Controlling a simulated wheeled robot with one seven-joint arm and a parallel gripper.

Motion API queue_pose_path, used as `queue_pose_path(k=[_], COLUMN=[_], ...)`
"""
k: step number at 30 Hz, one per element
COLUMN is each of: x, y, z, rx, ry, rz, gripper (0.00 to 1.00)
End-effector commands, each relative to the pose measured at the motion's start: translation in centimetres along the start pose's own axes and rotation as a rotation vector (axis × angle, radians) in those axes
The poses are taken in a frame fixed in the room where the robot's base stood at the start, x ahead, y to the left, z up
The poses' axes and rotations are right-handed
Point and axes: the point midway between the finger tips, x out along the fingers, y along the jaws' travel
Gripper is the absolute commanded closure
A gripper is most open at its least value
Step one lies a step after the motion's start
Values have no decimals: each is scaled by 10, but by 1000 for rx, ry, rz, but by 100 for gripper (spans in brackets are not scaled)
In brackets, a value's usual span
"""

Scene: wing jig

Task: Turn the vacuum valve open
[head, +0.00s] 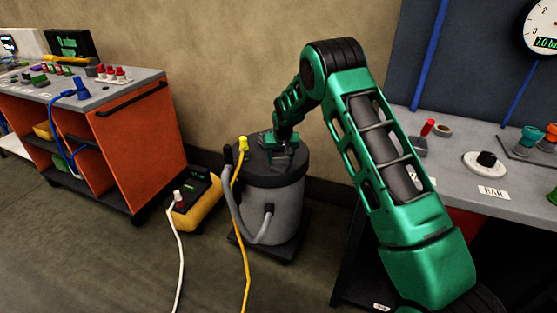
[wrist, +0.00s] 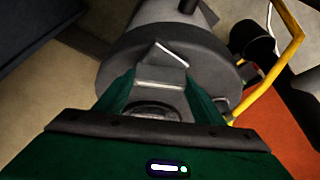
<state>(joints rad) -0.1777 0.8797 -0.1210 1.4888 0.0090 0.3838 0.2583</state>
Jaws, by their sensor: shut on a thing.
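The vacuum (head: 274,200) is a grey canister with a dark round lid, standing on a low dark base on the floor. My gripper (head: 283,150) is at the top of the lid. In the wrist view my gripper (wrist: 160,83) is shut on a small grey part above the lid (wrist: 205,62), which I take for the vacuum valve (wrist: 168,56). The fingers hide much of this valve, and its turn angle cannot be told. A grey hose (head: 233,205) loops down the canister's side.
A yellow plug (head: 243,143) with a yellow cable stands beside the lid. A yellow-and-black box (head: 195,203) with a white cable is on the floor. An orange cart (head: 135,145) is at left. A grey bench (head: 465,187) is at right.

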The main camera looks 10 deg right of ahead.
Motion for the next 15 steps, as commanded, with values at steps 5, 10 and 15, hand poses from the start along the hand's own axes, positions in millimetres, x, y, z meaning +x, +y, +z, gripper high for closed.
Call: queue_pose_path(k=[5, 10, 15], x=[-1, -1, -1], y=[-2, 0, 2], z=[-1, -1, -2], rx=[-155, -304, -453], ry=[3, 3, 4], rz=[-71, -132, -193], gripper=[60, 60, 60])
